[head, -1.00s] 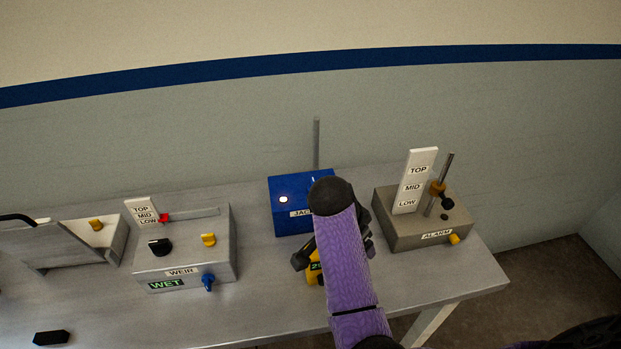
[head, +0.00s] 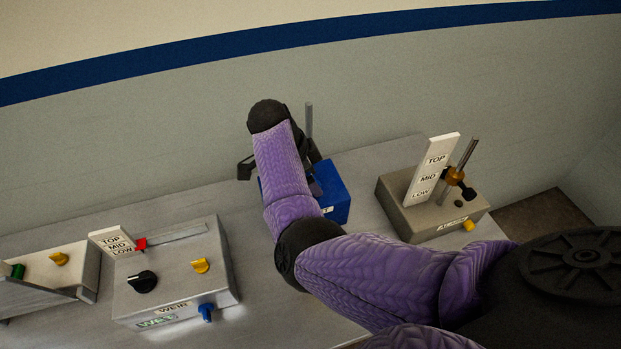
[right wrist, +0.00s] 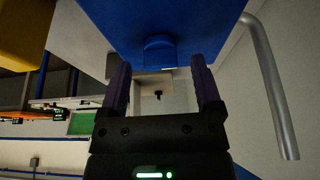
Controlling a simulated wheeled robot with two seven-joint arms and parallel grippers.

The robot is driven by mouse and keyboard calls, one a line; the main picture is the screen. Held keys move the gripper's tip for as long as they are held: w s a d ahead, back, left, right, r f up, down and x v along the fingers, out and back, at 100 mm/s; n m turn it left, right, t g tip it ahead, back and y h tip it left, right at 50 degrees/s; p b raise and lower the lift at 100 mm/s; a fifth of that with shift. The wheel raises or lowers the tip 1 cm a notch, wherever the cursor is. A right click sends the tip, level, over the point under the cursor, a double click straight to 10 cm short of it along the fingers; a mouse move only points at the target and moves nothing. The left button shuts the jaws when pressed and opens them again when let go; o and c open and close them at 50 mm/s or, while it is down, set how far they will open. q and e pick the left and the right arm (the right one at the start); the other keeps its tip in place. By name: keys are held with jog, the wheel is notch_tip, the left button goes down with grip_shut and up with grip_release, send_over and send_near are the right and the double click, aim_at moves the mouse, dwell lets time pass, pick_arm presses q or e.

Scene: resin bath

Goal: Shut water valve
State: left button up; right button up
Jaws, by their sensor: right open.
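The blue box (head: 335,190) stands at the table's back, mostly hidden behind my right arm in the head view. In the right wrist view the blue box (right wrist: 165,20) fills the top, with a rounded blue part (right wrist: 160,50) between and just beyond my right fingertips. My right gripper (right wrist: 161,72) is open and empty; contact with that part cannot be told. A blue valve handle (head: 206,312) is on the front of the grey WEIR box (head: 185,255), by a green WET sign (head: 156,322). No valve is labelled water. My left gripper is out of view.
The WEIR box carries a black knob (head: 142,281) and a yellow knob (head: 201,265). The ALARM box (head: 410,215) with a white level plate (head: 434,170) stands at right. A grey pipe (right wrist: 272,85) rises beside the blue box. A yellow thing (right wrist: 22,35) is close by.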

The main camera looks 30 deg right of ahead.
jog(key=shift+s+d+f, duration=0.1)
jog(key=shift+d+f, duration=0.15)
jog(key=shift+f, duration=0.4)
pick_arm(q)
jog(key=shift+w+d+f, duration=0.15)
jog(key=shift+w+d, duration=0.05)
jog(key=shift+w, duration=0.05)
pick_arm(e)
jog(key=c, duration=0.6)
grip_shut()
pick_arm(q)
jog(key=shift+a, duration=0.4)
